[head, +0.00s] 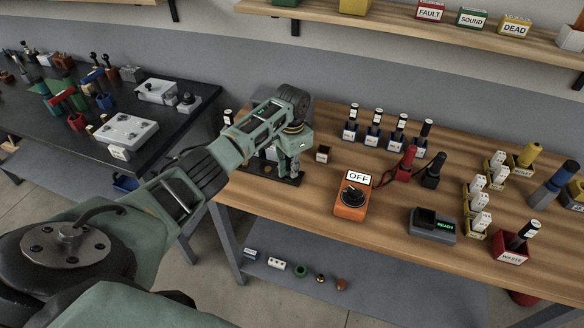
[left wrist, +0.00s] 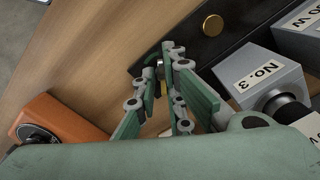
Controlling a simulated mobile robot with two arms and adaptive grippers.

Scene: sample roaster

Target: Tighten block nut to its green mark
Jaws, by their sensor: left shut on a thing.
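My left gripper (head: 292,168) reaches down over a black base plate (head: 268,177) at the left end of the wooden bench. In the left wrist view its fingertips (left wrist: 168,72) are shut on a small metallic piece (left wrist: 160,72), which seems to be the block nut, at the plate's edge. The fingers cover most of the nut. A grey block marked "No. 3" (left wrist: 262,75) stands on the plate beside the fingers. My right gripper is in neither view.
An orange switch box (head: 351,203) with an "OFF" sign stands right of the plate. Beyond it are a red and a black probe, a grey "READY" unit (head: 432,225), labelled bottles and a red waste bin (head: 511,247). Bare wood lies in front of the plate.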

